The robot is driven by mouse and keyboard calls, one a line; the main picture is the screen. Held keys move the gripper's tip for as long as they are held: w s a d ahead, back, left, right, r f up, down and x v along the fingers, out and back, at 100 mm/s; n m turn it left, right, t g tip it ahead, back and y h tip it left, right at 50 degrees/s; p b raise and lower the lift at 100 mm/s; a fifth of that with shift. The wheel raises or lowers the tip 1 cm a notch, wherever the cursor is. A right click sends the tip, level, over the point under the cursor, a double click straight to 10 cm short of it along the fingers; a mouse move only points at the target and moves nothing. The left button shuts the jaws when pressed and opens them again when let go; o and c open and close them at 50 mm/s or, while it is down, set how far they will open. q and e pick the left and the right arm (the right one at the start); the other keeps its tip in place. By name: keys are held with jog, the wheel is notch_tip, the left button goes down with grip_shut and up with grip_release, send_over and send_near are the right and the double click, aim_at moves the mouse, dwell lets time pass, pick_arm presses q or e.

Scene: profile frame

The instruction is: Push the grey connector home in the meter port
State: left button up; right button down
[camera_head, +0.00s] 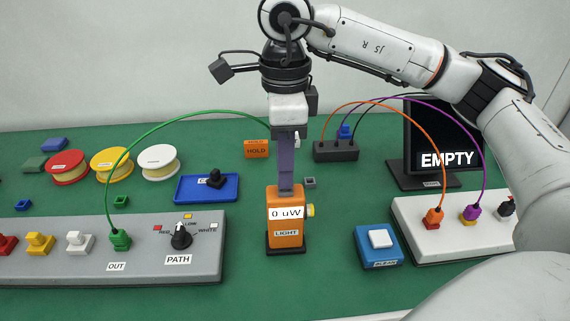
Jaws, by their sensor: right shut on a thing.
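The orange meter (286,240) stands upright in the middle of the table, with a display reading "0 uW" and a label "LIGHT". A yellow knob (311,210) is on its right side. My right gripper (285,189) points straight down at the top of the meter and is shut. The grey connector is mostly hidden at the fingers, so I cannot tell how deep it sits in the port. A green cable (190,113) arcs from the green plug (120,239) at OUT and passes behind the gripper. My left gripper is not in view.
The grey source panel (205,265) with a PATH knob (181,237) stands left. A blue tray (190,197) and spools are behind it. A blue button box (379,247) stands right of the meter, near a white panel (415,215) and a screen reading "EMPTY" (447,159).

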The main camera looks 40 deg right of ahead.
jog(key=c, duration=1.6)
grip_release()
notch_tip(320, 180, up, 10)
jog(key=shift+r+p, duration=0.15)
jog(key=shift+p, duration=0.6)
